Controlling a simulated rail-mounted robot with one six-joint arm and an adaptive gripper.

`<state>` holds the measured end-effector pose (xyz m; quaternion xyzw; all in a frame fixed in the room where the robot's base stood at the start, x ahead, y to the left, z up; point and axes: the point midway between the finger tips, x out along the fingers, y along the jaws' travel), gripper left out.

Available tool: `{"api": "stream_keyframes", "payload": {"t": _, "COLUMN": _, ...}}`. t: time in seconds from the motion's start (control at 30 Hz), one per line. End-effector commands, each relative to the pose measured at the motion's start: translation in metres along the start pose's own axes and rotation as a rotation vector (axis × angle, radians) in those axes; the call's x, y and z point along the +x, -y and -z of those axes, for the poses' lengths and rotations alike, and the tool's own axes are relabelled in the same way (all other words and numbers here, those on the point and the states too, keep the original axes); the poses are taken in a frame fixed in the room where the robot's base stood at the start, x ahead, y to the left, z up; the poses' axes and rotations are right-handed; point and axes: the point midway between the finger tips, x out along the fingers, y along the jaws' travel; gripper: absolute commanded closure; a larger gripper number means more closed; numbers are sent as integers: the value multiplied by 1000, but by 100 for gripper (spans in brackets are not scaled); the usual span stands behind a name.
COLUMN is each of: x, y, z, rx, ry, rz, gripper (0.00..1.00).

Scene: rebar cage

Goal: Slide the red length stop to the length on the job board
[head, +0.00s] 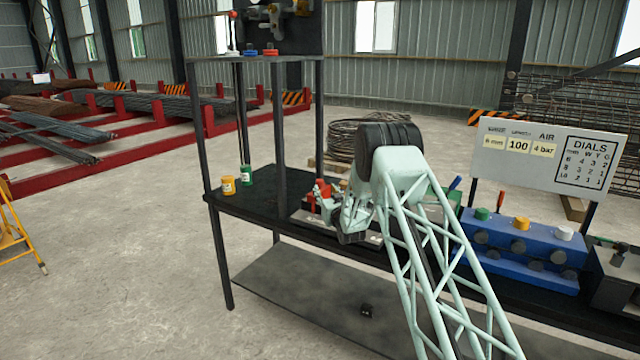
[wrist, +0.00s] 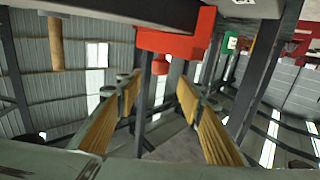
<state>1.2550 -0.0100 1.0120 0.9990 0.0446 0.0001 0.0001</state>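The red length stop (head: 321,191) is on the dark bench, left of my gripper (head: 335,205) and partly hidden by it. In the wrist view the red stop (wrist: 172,43) is a block with a small round knob below it, just beyond my fingertips. My gripper (wrist: 158,92) shows two yellow-padded fingers spread apart, with a gap between them and nothing clearly held. The job board (head: 548,155) stands at the right; its middle card reads 100, beside cards that look like 6 mm and 4 bar. The stop's scale cannot be read.
A yellow can (head: 228,186) and a green can (head: 246,175) stand at the bench's left end. Dark posts carry a shelf (head: 255,58) above. A blue block with coloured knobs (head: 522,250) sits right of my arm. A lower shelf (head: 300,290) runs beneath.

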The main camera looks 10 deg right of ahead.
Motion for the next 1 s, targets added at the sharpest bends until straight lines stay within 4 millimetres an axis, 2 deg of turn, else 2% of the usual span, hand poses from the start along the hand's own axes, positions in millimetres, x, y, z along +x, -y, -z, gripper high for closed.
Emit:
{"api": "stream_keyframes", "payload": {"t": 0.5, "x": 50, "y": 0, "z": -1, "rx": 0, "ry": 0, "rz": 0, "gripper": 66}}
{"api": "stream_keyframes", "payload": {"t": 1.0, "x": 90, "y": 0, "z": 0, "rx": 0, "ry": 0, "rz": 0, "gripper": 66}}
